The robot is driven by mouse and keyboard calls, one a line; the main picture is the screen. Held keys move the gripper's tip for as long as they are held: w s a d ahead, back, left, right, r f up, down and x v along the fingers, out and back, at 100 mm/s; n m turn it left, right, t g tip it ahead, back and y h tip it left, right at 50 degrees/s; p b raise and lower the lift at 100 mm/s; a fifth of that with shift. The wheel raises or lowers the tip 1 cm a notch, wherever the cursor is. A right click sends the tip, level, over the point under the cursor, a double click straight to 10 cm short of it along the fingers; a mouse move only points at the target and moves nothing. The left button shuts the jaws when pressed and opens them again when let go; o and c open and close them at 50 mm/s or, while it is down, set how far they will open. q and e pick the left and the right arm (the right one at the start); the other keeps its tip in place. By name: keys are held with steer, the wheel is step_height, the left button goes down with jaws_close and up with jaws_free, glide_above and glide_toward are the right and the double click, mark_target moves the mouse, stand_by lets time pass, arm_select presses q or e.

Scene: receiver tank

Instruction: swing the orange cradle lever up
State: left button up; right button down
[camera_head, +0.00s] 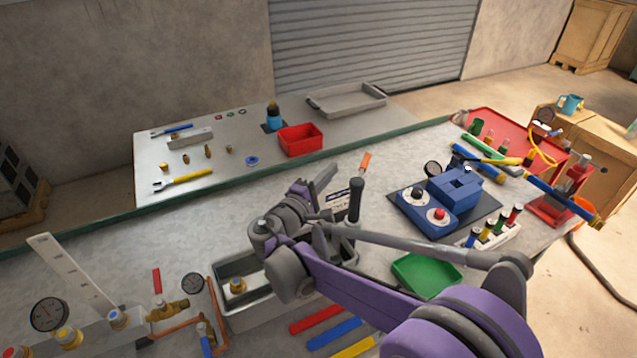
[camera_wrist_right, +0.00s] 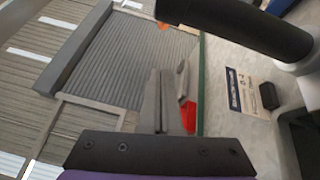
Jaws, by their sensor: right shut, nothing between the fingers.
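An orange-tipped piece (camera_head: 365,161), which looks like the cradle lever, shows in the head view just beyond my right arm. Its lower part is hidden. A small orange patch (camera_wrist_right: 162,26) also shows in the right wrist view, beside a black cylinder (camera_wrist_right: 245,28). The black cylinder (camera_head: 355,198) stands upright beside my right gripper in the head view. My right gripper (camera_head: 317,183) is shut and empty, above the bench and left of the orange tip, apart from it. Its fingers (camera_wrist_right: 170,95) show in the right wrist view. My left gripper is not in view.
A printed label (camera_head: 338,200) lies by the black cylinder. A blue device (camera_head: 455,190) on a dark mat and a green tray (camera_head: 426,274) are to the right. A red bin (camera_head: 300,140) stands on the back table. Gauges and copper pipe (camera_head: 180,330) are at front left.

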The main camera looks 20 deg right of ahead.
mark_target(363, 169)
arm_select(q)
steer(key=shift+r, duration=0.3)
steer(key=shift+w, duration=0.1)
arm_select(e)
steer(key=d, duration=0.1)
steer(key=s+d, duration=0.1)
steer(key=d, duration=0.1)
steer(key=d+r, duration=0.1)
steer(key=shift+s+d, duration=0.2)
steer(key=shift+d, duration=0.15)
steer(key=shift+d, duration=0.15)
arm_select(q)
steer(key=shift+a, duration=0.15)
arm_select(e)
steer(key=shift+d, duration=0.1)
